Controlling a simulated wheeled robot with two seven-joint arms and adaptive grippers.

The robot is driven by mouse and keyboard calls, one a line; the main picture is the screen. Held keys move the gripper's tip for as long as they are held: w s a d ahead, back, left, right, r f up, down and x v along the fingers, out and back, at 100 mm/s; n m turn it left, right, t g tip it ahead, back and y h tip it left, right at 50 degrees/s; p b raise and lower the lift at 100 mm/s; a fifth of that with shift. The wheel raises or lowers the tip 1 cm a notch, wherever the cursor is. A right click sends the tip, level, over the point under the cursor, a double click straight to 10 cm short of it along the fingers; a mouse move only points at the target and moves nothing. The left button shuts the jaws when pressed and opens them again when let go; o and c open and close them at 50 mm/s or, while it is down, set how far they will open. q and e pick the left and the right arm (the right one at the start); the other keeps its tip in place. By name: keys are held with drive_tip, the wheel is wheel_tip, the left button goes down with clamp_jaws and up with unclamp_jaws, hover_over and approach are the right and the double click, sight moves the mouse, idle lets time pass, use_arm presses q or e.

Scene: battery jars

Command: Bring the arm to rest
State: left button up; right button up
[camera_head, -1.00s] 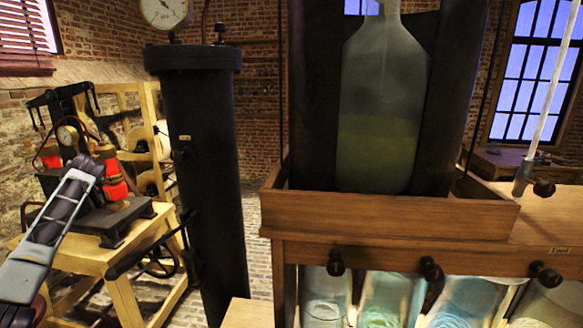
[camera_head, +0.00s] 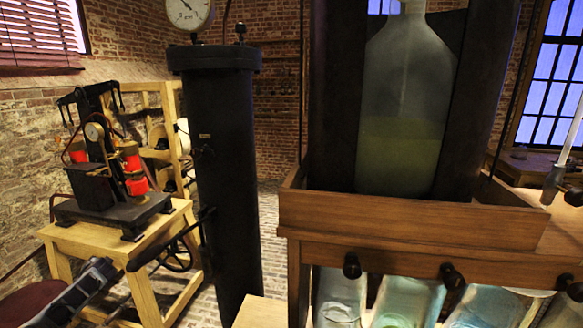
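My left gripper (camera_head: 88,280) shows only in part at the lower left of the head view. It is dark and angled up toward the wooden stand, and I cannot make out whether its fingers are apart or together. Nothing is visible held in it. My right gripper is not in view. A large glass bottle (camera_head: 405,110) with greenish liquid stands between dark uprights in a wooden tray (camera_head: 400,218). Below the tray are several glass jars (camera_head: 405,300) with pale liquid, lit up, behind dark knobs.
A tall black cylinder (camera_head: 228,190) with a gauge (camera_head: 189,12) on top stands left of centre. A wooden stand (camera_head: 150,245) carries a dark machine with red parts (camera_head: 133,170). Brick floor (camera_head: 274,225) shows between the cylinder and the wooden bench.

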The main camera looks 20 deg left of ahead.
use_arm(q)
drive_tip(key=s+a+f+m+g, duration=0.1)
drive_tip(key=s+f+m, duration=0.1)
drive_tip(key=s+f, duration=0.8)
drive_tip(key=s+a+f+m+g+h, duration=0.1)
drive_tip(key=s+a+f+m, duration=0.3)
drive_tip(key=s, duration=1.1)
drive_tip(key=s+d+f+m+g, duration=0.1)
drive_tip(key=s+f, duration=0.8)
drive_tip(key=s, duration=0.3)
drive_tip(key=s+d+f+n+g+h, duration=0.15)
drive_tip(key=s+d+f, duration=0.25)
drive_tip(key=d+f, duration=0.85)
drive_tip(key=s+d+f+h, duration=0.3)
drive_tip(key=d+f, duration=0.6)
drive_tip(key=d, duration=0.7)
drive_tip(key=s+d+f+h, duration=0.1)
drive_tip(key=d+f, duration=0.2)
drive_tip(key=d, duration=1)
drive_tip(key=s+d+f+n+h, duration=0.1)
drive_tip(key=d+f+h, duration=0.1)
drive_tip(key=d, duration=1.1)
drive_tip(key=s+d+f+n+h, duration=0.1)
drive_tip(key=d+f, duration=0.4)
drive_tip(key=d, duration=0.9)
drive_tip(key=shift+h+b, duration=0.35)
drive_tip(key=shift+h, duration=0.1)
